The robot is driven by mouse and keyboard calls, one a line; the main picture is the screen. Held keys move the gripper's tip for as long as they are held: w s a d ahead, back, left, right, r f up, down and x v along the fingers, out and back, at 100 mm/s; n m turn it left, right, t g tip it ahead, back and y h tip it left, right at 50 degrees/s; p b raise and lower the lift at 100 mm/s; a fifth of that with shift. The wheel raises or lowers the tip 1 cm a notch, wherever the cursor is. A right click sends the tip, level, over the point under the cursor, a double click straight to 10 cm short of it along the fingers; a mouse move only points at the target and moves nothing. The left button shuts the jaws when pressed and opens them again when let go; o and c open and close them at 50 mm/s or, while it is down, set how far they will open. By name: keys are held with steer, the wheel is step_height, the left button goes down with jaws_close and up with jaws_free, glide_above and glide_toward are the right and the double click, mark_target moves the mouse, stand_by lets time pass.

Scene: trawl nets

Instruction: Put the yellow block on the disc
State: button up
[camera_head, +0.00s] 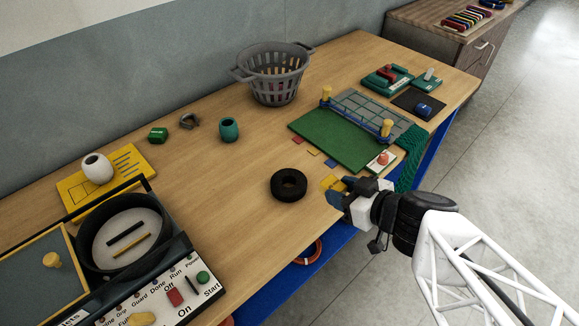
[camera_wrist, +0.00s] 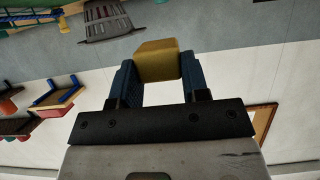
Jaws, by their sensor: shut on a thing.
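My gripper (camera_head: 338,191) is shut on the yellow block (camera_wrist: 158,60), which sits between the two blue fingertips in the wrist view. In the head view the block (camera_head: 328,183) shows as a small yellow shape at the fingertips, near the table's front edge. A pale round disc (camera_head: 110,228) lies inside a dark round rim at the lower left, with a black bar and a yellow bar on it. My gripper is well to the right of this disc. A black ring (camera_head: 289,185) lies on the table just left of my gripper.
A grey basket (camera_head: 272,75) stands at the back. A green board (camera_head: 340,140) with a mesh and yellow posts lies beyond my gripper. A control panel (camera_head: 165,290) borders the disc's front. A white jar (camera_head: 97,168) and teal pot (camera_head: 229,130) stand left. The table's middle is clear.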

steer(key=s+a+f, duration=0.2)
steer(key=s+f, duration=0.2)
steer(key=s, duration=0.2)
steer(key=shift+s+a+f, duration=0.2)
steer(key=shift+s, duration=0.05)
stand_by(0.5)
glide_above(289, 185)
steer(key=s+d, duration=0.3)
steer(key=d, duration=0.1)
steer(key=shift+w+a+f, duration=0.1)
steer(key=shift+w+f, duration=0.15)
steer(key=shift+f, duration=0.5)
steer(key=shift+f, duration=0.1)
steer(key=shift+f, duration=1.65)
steer(key=shift+f, duration=0.15)
